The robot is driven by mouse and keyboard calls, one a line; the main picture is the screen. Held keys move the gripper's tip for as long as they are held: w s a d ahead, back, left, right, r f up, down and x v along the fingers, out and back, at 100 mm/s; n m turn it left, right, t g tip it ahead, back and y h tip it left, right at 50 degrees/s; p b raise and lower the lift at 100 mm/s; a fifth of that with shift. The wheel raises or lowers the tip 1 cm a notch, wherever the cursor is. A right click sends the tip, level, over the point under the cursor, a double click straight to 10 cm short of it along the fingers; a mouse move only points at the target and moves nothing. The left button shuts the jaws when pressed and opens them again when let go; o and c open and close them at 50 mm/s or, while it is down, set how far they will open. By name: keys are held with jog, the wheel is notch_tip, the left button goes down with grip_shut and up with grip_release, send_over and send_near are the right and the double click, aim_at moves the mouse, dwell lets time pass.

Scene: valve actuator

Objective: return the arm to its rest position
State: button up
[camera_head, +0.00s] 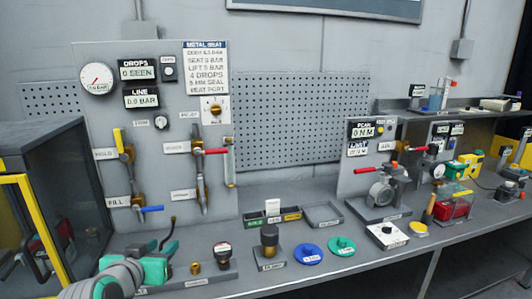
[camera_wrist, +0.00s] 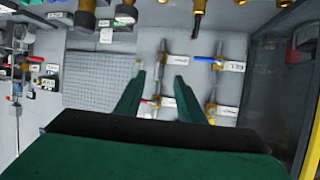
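My gripper (camera_head: 165,245) shows at the lower left of the head view, with teal parts on a grey arm (camera_head: 95,285). It is low in front of the valve panel (camera_head: 150,85), over the left part of the bench. In the wrist view its two green fingers (camera_wrist: 160,73) stand apart with a gap between them, and I see nothing held. The wrist picture looks upside down, with the bench items along its top and the panel valves beyond the fingers. Part of the bench below the gripper is hidden by my arm.
A dark cabinet with a yellow frame (camera_head: 28,220) stands close at the left. Brass fittings (camera_head: 269,240), a blue disc (camera_head: 307,253) and a green disc (camera_head: 342,245) stand on the bench right of my gripper. A valve with a red lever (camera_head: 382,185) stands farther right.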

jog(key=s+d+f+n+y, duration=0.1)
jog(key=d+f, duration=0.2)
jog(key=f, duration=0.6)
jog(key=s+d+f+n, duration=0.1)
jog(key=d+f, duration=0.1)
jog(key=f, duration=0.7)
jog(key=s+d+f+y, duration=0.1)
jog(key=s+d+f, duration=0.2)
jog(key=s+f, duration=0.25)
jog(key=s+d+f, duration=0.4)
jog(key=f, duration=0.3)
jog(key=s+d+f, duration=0.2)
jog(key=s+d, duration=0.2)
jog(key=s, duration=0.4)
jog(key=s+d+f, duration=0.3)
jog(key=s+d, duration=0.1)
jog(key=s, duration=0.4)
jog(key=s+d+r+m+t+h, duration=0.1)
jog(key=s+d+r, duration=0.1)
jog(key=s, duration=0.5)
jog(key=s+d+r+t+h, duration=0.1)
jog(key=s+d+r, duration=0.2)
jog(key=s, duration=0.5)
jog(key=shift+s+d+m, duration=0.15)
jog(key=shift+d+m, duration=0.25)
jog(key=shift+c, duration=0.5)
